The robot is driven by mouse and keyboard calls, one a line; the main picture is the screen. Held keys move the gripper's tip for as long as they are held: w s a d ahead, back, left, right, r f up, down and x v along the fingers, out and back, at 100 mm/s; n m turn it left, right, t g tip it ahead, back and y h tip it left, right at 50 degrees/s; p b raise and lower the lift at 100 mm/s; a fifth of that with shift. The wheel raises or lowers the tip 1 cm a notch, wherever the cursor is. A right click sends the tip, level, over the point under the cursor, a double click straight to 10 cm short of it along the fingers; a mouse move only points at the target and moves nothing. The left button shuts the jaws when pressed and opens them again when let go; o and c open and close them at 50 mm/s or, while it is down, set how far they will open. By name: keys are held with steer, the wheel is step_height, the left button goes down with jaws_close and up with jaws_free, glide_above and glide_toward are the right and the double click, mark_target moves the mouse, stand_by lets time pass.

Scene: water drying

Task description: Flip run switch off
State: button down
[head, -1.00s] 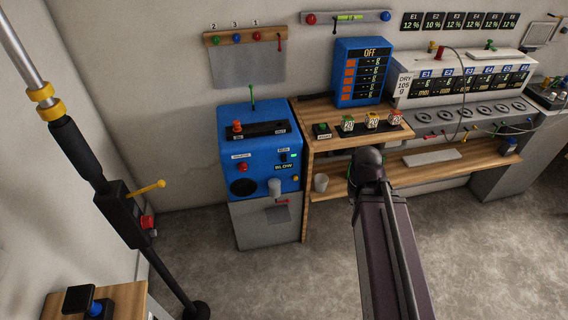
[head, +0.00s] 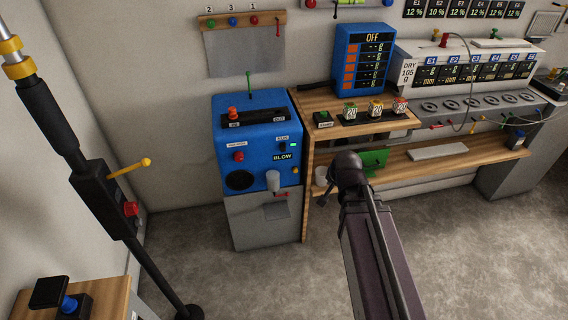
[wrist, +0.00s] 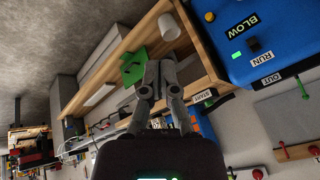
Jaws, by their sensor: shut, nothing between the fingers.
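The run switch (head: 282,147) is a small black switch under the RUN label on the front of the blue machine (head: 262,130), beside a lit green light (head: 293,145). In the wrist view the switch (wrist: 253,43) shows between the RUN and BLOW labels, at the upper right, with the green light (wrist: 236,57) lit. Which way the switch is tipped is too small to tell. My gripper (wrist: 158,64) is shut and empty, apart from the switch and to its left in the wrist view. In the head view my arm mostly hides the gripper, right of the machine.
A wooden bench (head: 308,147) stands right of the machine, with a green piece (head: 374,163) and a pale cup (head: 321,177) by its lower shelf. A grey spout (head: 273,180) and a red knob (head: 239,156) stick out of the machine. Floor is clear in front.

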steer(key=w+a+f+m+t+y+b, duration=0.1)
steer(key=w+a+f+m+t+b, duration=0.2)
steer(key=b, duration=0.6)
steer(key=w+a+f+m+t+y+b, duration=0.2)
steer(key=w+a+m+t+b, duration=0.4)
steer(key=a+b, duration=0.3)
steer(key=shift+w+a+f+m+t, duration=0.3)
steer(key=shift+w+f, duration=0.25)
steer(key=shift+f, duration=0.15)
